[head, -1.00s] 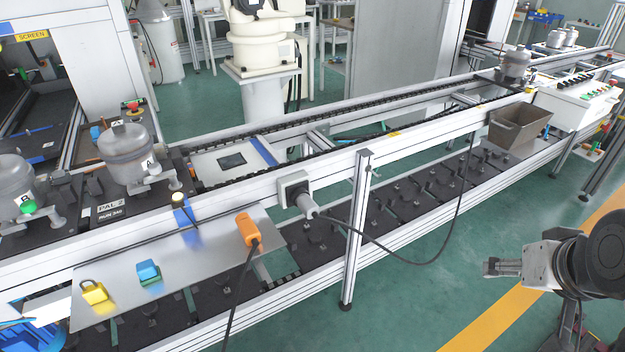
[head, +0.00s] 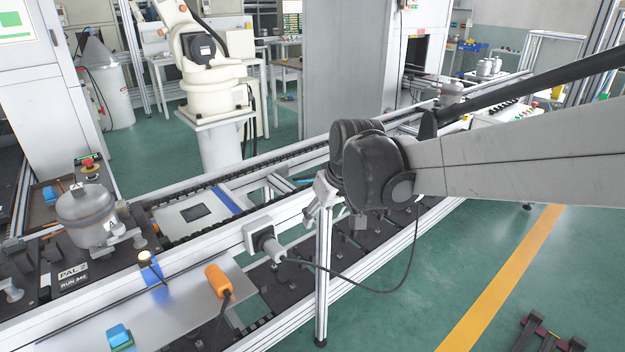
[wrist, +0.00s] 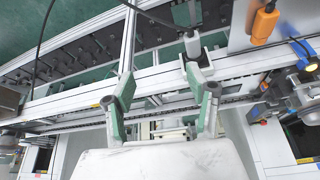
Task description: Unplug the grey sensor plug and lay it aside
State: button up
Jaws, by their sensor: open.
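The grey sensor plug (head: 270,246) sits in the square socket box (head: 257,230) on the side of the conveyor rail, its dark cable looping right. In the wrist view the plug (wrist: 192,44) points up the picture from the socket box (wrist: 205,63), just beyond the tip of my right-hand finger. My gripper (wrist: 160,74) is open and empty, its fingers spread over the rail beside the plug. In the head view my gripper (head: 314,203) is right of the plug, by the top of an upright post; its fingers are small and partly hidden by my wrist.
A metal shelf (head: 180,305) lies left of the socket, carrying an orange plug-like piece (head: 218,281) with a cable and a blue block (head: 119,337). The post (head: 322,270) stands close right of the plug. A grey compressor (head: 86,213) stands on the left.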

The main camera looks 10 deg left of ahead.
jog(key=n+g, duration=0.1)
jog(key=n, duration=0.1)
send_over(284, 257)
notch_tip(284, 257, down, 4)
jog(key=x, duration=1.3)
jog(key=shift+a+f, duration=0.25)
jog(key=shift+f, duration=0.15)
jog(key=shift+c, duration=0.6)
grip_shut()
jog(key=shift+s+d, duration=0.2)
jog(key=shift+s+d+b, duration=0.5)
jog(key=shift+s+d, duration=1)
jog(key=shift+d, duration=0.2)
